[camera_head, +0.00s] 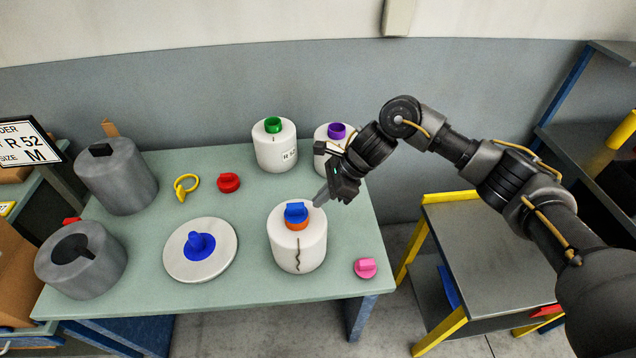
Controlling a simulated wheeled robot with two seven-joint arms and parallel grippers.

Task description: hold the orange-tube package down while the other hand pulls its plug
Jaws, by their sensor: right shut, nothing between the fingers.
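The orange-tube package (283,254) is a white yarn bobbin standing upright near the front of the table, with a dark wavy line down its side. Its orange tube (300,225) shows at the top, with a blue plug (296,211) seated in it. My right gripper (319,200) is shut and empty. It appears just right of the plug, above the package's top edge; I cannot tell whether it touches the package. My left gripper is not in view.
A green-plugged package (274,150) and a purple-plugged one (322,136), partly behind my arm, stand at the back. A white disc (180,262) with a blue knob lies left. A red plug (228,182), yellow ring piece (181,191), pink plug (366,268) and grey cylinders (122,185) surround it.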

